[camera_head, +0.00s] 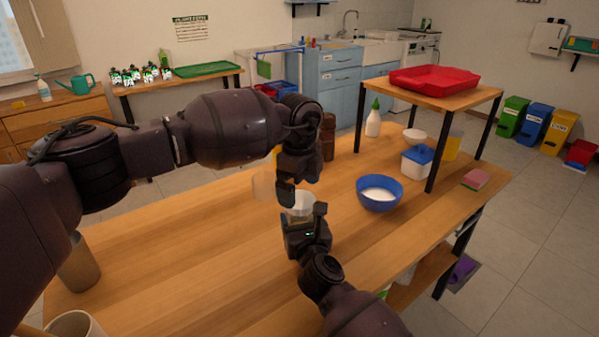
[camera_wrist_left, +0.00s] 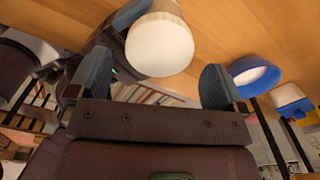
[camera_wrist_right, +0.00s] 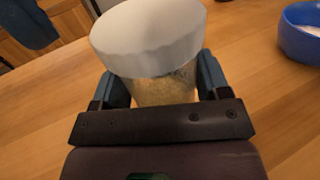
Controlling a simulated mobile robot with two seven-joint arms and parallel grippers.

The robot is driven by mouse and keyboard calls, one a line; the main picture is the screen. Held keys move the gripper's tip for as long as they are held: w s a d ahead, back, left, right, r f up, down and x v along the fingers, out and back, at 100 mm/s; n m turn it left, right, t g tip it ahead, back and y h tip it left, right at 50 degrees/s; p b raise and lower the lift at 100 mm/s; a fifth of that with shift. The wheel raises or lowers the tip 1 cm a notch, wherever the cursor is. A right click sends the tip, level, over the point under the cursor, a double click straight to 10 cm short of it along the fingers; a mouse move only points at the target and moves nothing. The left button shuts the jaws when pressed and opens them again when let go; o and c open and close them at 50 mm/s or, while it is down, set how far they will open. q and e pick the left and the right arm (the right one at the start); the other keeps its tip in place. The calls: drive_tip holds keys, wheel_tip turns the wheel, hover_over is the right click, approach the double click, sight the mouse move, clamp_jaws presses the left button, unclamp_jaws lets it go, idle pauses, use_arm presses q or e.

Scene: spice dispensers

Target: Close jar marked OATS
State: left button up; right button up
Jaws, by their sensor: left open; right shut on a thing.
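A clear jar (camera_wrist_right: 165,88) with pale grainy contents and a white lid (camera_wrist_right: 148,35) stands between the fingers of my right gripper (camera_wrist_right: 158,80). That gripper (camera_head: 304,218) is shut on the jar's body at the table. The lid is on the jar's mouth; I cannot tell whether it is fastened. No OATS label is visible. My left gripper (camera_head: 287,192) is just above the jar, pointing down and open. In the left wrist view the white lid (camera_wrist_left: 160,44) lies between its spread fingers (camera_wrist_left: 157,78), with a gap to the right finger.
A blue bowl (camera_head: 379,193) with white contents stands right of the jar. A blue-lidded white container (camera_head: 417,162), a white bottle (camera_head: 373,120) and a brown cylinder (camera_head: 328,135) are farther back. A raised shelf with a red tray (camera_head: 434,77) stands at right. The table's left middle is clear.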

sight(300, 198)
use_arm(q)
drive_tip(key=shift+f, duration=1.65)
